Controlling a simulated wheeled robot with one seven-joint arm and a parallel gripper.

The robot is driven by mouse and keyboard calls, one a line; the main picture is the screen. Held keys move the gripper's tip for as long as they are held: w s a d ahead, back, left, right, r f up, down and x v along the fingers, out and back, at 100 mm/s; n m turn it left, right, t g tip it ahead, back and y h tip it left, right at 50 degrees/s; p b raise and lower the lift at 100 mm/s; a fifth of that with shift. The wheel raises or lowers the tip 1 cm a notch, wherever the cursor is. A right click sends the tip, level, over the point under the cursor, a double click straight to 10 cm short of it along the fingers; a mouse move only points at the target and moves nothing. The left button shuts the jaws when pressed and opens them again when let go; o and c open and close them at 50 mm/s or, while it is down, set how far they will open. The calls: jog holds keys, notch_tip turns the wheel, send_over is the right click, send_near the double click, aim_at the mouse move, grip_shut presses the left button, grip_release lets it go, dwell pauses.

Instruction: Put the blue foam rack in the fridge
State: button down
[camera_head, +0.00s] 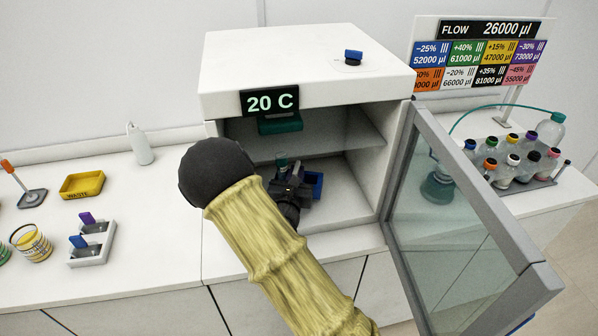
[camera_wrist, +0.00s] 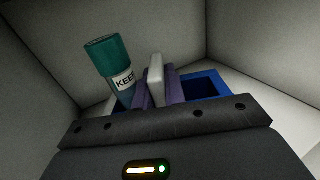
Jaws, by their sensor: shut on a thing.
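The fridge (camera_head: 305,62) is a white box with a "20 C" display, and its glass door (camera_head: 450,230) stands open to the right. My gripper (camera_head: 290,190) is inside its lower compartment, shut on the blue foam rack (camera_head: 313,183). In the wrist view, the rack (camera_wrist: 207,86) lies just beyond my gripper (camera_wrist: 157,82), which hides part of it. A teal-capped vial (camera_wrist: 108,58) labelled "KEEP" leans at the rack's left side; its lower end is hidden. I cannot tell whether the rack touches the fridge floor.
A shelf inside the fridge holds a green object (camera_head: 280,123) above my gripper. Capped bottles (camera_head: 513,160) stand on the right bench behind the door. A yellow waste tray (camera_head: 82,184) and a white holder (camera_head: 92,243) sit on the left bench.

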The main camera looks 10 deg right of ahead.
jog(key=x, duration=0.3)
jog(key=shift+w+d+p, duration=0.15)
jog(key=shift+w+p, duration=0.1)
jog(key=shift+p, duration=0.05)
jog(key=shift+f+p, duration=0.35)
jog(key=shift+f, duration=1.4)
jog(key=shift+f, duration=0.1)
jog(key=c, duration=1.5)
grip_release()
jog(key=shift+o, duration=0.2)
jog(key=shift+s, duration=0.1)
